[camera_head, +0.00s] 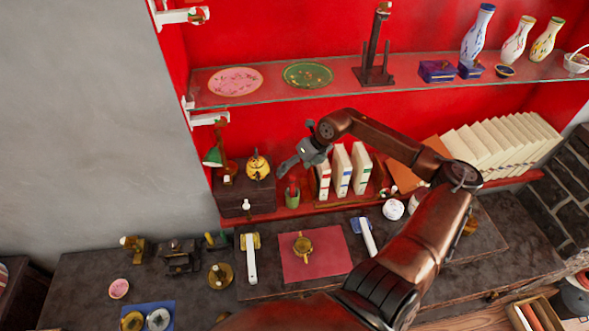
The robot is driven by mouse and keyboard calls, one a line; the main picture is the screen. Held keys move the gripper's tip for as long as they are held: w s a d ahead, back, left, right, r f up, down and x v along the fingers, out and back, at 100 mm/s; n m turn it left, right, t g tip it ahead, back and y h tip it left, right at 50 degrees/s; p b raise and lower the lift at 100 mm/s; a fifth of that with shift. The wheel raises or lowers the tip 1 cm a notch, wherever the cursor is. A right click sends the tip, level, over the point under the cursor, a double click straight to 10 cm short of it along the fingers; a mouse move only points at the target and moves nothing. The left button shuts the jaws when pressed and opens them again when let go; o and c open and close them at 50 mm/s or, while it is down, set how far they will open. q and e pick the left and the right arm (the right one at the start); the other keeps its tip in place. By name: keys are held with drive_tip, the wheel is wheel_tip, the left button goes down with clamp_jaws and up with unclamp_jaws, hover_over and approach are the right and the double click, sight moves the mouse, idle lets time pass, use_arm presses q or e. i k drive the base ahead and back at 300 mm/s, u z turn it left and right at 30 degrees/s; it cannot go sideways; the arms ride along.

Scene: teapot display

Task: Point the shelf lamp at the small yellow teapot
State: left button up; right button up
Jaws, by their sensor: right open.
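The shelf lamp (213,156) has a green shade and a dark stem and stands at the left end of the red lower shelf. Its shade hangs tilted at the left of the stem; exactly where it points is too small to tell. A small yellow teapot (257,166) with a dark lid sits upright on a dark box, right of the lamp. A second, brass-coloured teapot (303,246) stands on a red mat lower down. My right gripper (290,161) is open and empty, right of the yellow teapot and apart from the lamp. My left gripper is out of view.
White books (341,172) stand just right of my right gripper. A green cup (292,197) is below it. A glass shelf (300,97) with plates and vases runs above. The dark lower counter (85,268) holds several small items.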

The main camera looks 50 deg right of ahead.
sight(212, 158)
drive_tip(key=z, duration=1.3)
drive_tip(key=k, duration=0.5)
drive_tip(key=z, duration=0.05)
